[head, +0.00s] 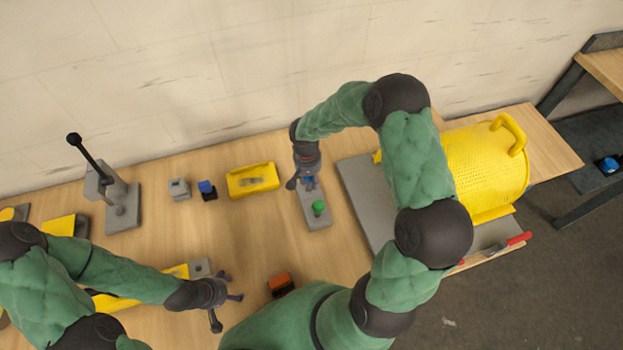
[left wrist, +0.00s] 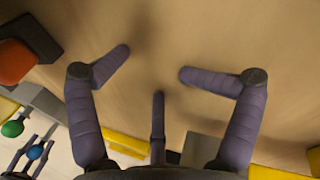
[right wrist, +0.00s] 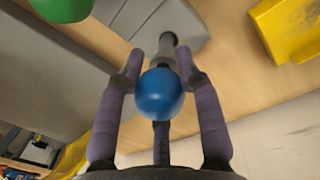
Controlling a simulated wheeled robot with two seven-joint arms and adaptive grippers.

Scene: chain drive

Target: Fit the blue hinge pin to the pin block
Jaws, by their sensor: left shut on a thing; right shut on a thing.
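The blue hinge pin has a round blue knob (right wrist: 160,94). My right gripper (right wrist: 160,75) is shut on it, and the knob also shows in the left wrist view (left wrist: 35,152). A grey post shows past the knob in the right wrist view; I cannot tell whether it is the pin's shaft or part of the block, nor how far the pin is seated. The flat grey piece under it, apparently the pin block (head: 317,224), bears a green knob (head: 318,207). My left gripper (head: 222,300) hangs over the table's front, its fingers spread with nothing between them.
A yellow tray (head: 236,190) and a blue piece on a black base (head: 207,188) lie left of the block. A yellow perforated housing (head: 484,165) stands at right on a grey plate (head: 362,196).

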